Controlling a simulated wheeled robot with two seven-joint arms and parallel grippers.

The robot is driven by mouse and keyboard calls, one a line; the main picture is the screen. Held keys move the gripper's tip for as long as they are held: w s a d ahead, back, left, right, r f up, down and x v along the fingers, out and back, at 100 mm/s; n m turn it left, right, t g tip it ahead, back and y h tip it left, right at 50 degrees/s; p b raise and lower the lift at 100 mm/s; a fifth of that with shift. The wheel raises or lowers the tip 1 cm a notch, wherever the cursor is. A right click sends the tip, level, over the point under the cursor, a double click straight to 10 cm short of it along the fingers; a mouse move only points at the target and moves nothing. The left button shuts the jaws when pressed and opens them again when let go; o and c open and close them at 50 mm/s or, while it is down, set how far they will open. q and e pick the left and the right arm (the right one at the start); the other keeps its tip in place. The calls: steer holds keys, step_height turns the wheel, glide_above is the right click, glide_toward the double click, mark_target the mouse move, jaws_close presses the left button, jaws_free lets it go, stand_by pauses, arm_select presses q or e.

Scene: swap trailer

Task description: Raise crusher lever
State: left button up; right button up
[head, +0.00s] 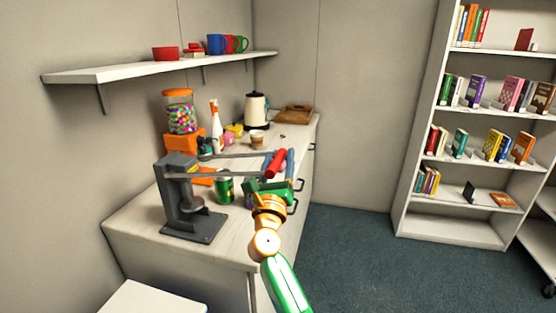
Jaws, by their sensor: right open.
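The grey can crusher (178,205) stands at the near end of the counter. Its lever arm (228,154) runs to the right, roughly level, and ends in a red handle (276,164). My right gripper (279,164) is open, with its fingers on either side of the red handle. I cannot tell whether they touch it. A green can (224,187) stands on the counter to the right of the crusher, outside it and below the lever. My left gripper is not in view.
The counter (132,229) also holds a gumball machine (180,115), a white spray bottle (215,125), a kettle (257,109) and a paper cup (257,139). A wall shelf (135,70) with mugs hangs above. A bookcase (415,185) stands right; the floor between is clear.

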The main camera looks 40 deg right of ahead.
steer(key=shift+a, duration=0.1)
jaws_close()
stand_by(1.2)
